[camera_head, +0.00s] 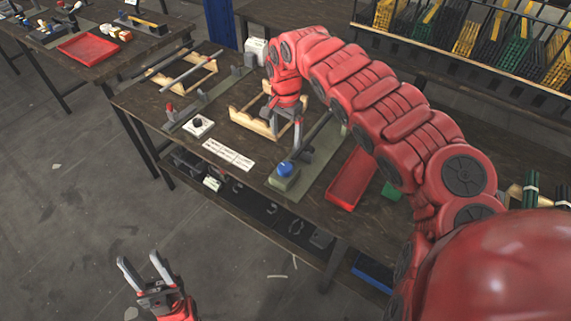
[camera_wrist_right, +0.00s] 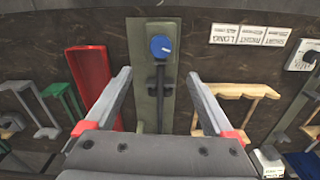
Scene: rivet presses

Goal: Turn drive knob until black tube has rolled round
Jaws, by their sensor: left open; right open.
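The blue drive knob (camera_head: 285,169) sits on a grey-green block at the table's front edge. It shows in the right wrist view (camera_wrist_right: 161,46) with a white pointer mark, beyond the fingertips. A black tube (camera_head: 318,128) lies along the green strip behind the knob; in the wrist view the dark tube (camera_wrist_right: 160,105) runs between the fingers, below them. My right gripper (camera_head: 284,126) is open and empty above the table, behind the knob and apart from it. My left gripper (camera_head: 138,258) is open and empty over the floor, away from the table.
A red tray (camera_head: 354,179) lies right of the strip, a wooden frame (camera_head: 252,119) left of it. White labels (camera_head: 228,154) and a white box with a black knob (camera_head: 198,126) are further left. A rack of bins (camera_head: 465,38) stands behind.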

